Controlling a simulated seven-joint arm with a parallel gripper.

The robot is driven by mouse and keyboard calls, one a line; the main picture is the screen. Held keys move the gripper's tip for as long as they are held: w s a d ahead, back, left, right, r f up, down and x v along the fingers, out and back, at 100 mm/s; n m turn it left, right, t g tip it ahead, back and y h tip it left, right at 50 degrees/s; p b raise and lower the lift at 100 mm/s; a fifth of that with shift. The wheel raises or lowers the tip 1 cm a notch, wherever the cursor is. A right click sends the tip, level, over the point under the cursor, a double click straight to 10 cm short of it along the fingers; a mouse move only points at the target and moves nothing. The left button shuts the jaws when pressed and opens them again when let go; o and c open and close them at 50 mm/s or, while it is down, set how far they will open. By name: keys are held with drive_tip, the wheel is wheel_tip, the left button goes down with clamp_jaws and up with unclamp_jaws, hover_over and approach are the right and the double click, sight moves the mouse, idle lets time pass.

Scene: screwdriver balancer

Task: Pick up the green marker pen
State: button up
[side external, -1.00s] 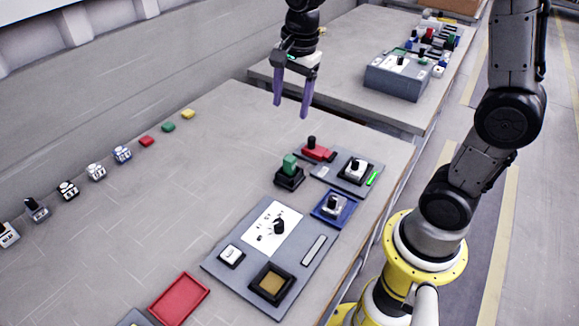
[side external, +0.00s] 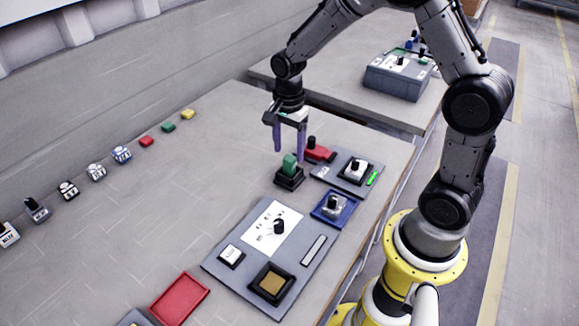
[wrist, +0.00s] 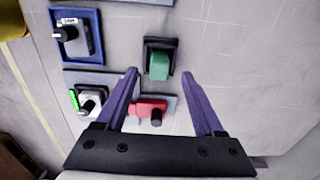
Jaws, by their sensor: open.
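My gripper (side external: 289,151) is open, with its two purple fingers pointing down over the work table. A green block (side external: 289,165) stands in a square black base just below and between the fingertips. In the wrist view the green block (wrist: 159,66) sits at the gap between the fingertips (wrist: 160,75), with nothing held. I cannot make out a clear marker pen shape. A thin bright green strip (side external: 373,178) lies at the edge of a grey panel to the right; it also shows at the left of the wrist view (wrist: 73,99).
A red switch (side external: 319,150) is close behind the gripper. A grey panel with a white knob (side external: 356,169) and a blue-framed knob (side external: 333,207) stand to the right. A large control panel (side external: 228,272) and red tray (side external: 178,299) are in front.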

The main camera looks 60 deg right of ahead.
sight(289, 158)
wheel_tip(289, 158, down, 5)
drive_tip(key=shift+d+r, duration=0.1)
clamp_jaws()
idle(0.4)
